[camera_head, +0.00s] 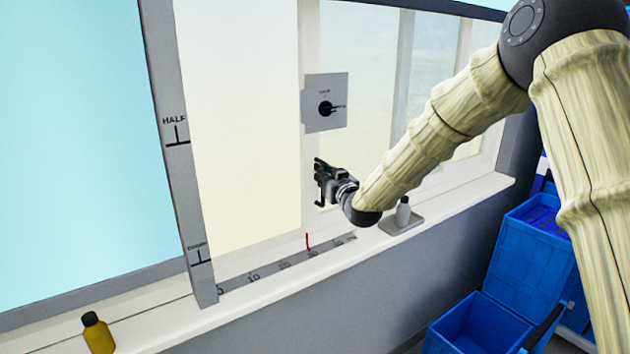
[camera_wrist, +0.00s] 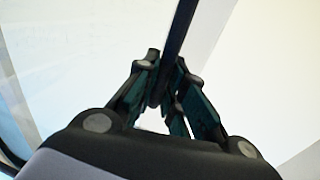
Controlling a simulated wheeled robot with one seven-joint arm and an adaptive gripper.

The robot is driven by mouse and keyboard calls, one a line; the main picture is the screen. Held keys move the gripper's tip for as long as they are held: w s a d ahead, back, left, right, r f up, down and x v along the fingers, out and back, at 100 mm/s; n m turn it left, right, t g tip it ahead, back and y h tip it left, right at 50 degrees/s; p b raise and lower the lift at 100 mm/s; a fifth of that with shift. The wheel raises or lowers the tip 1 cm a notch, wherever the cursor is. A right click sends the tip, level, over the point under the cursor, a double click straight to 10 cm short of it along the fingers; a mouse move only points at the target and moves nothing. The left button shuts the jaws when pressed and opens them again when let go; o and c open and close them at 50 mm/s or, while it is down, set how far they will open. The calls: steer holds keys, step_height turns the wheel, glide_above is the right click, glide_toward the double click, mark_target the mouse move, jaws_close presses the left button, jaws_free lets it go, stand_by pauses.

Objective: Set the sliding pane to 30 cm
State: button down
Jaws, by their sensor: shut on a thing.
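The sliding pane (camera_head: 240,130) is a pale panel in the window, right of a grey upright post. A small red pointer (camera_head: 307,241) stands over a grey scale strip (camera_head: 268,272) on the sill. The numbers are small; the pointer appears close to the 30 mark, but the exact reading is unclear. My gripper (camera_head: 320,184) is at the window near the pane's right edge. In the wrist view, my gripper (camera_wrist: 163,72) is shut on a thin dark bar (camera_wrist: 181,30), seemingly the pane's handle. In the head view the gripper mostly hides this bar.
A grey plate with a black rotary knob (camera_head: 325,107) is above my gripper. A yellow bottle (camera_head: 97,333) is at the lower left. Blue crates (camera_head: 533,255) stand at the lower right.

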steer(key=shift+w+r, duration=0.15)
steer(key=shift+r, duration=0.3)
steer(key=c, duration=1.5)
jaws_free()
steer(key=shift+f, duration=0.1)
steer(key=shift+d+f, duration=0.1)
steer(key=shift+f, duration=0.05)
steer(key=v, duration=1.2)
